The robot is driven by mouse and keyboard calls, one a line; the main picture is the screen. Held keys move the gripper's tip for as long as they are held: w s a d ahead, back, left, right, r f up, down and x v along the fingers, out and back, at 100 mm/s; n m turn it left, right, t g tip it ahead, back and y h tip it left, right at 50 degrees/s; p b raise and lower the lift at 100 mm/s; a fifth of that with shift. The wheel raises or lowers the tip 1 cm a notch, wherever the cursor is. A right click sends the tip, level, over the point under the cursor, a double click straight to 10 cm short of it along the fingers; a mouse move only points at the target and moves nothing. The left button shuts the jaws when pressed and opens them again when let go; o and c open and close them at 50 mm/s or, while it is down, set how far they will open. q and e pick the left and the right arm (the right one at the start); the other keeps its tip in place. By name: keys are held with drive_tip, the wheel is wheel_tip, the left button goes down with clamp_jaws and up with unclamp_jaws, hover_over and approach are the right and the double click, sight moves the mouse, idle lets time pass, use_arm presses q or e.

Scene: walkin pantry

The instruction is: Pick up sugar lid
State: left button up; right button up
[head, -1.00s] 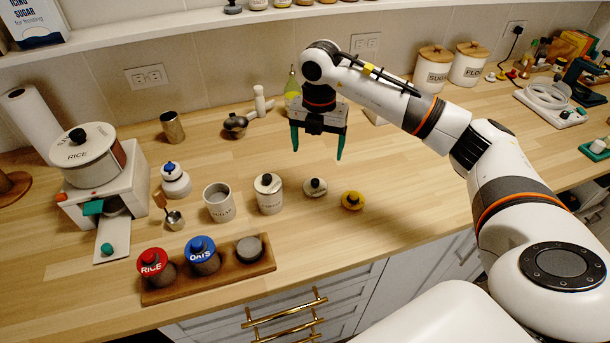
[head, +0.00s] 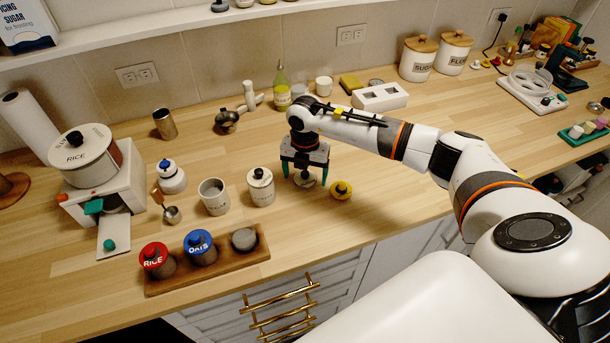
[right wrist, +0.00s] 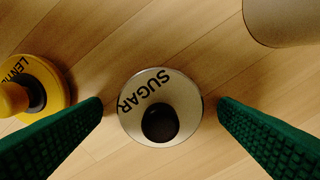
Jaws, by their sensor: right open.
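The sugar lid (right wrist: 180,92) is a round pale disc with a black knob, lying on the wooden counter; "SUGAR" is printed on it in the right wrist view. In the head view the lid (head: 306,182) sits under my right gripper (head: 305,174). My right gripper points down and is open, with one green finger on each side of the lid. In the right wrist view a small gap shows between the lid and each finger. My left gripper is not in view.
A yellow lid (head: 341,190) lies just right of my right gripper. A lidded white canister (head: 260,187) stands close on its left, with an open canister (head: 214,197) beyond. A wooden rack (head: 210,273) with red and blue lidded jars is near the front edge.

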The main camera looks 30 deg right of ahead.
drive_tip(key=shift+c, duration=0.3)
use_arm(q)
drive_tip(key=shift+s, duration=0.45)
use_arm(e)
drive_tip(key=c, duration=1)
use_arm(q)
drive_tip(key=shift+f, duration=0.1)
use_arm(e)
drive_tip(key=shift+r, duration=0.1)
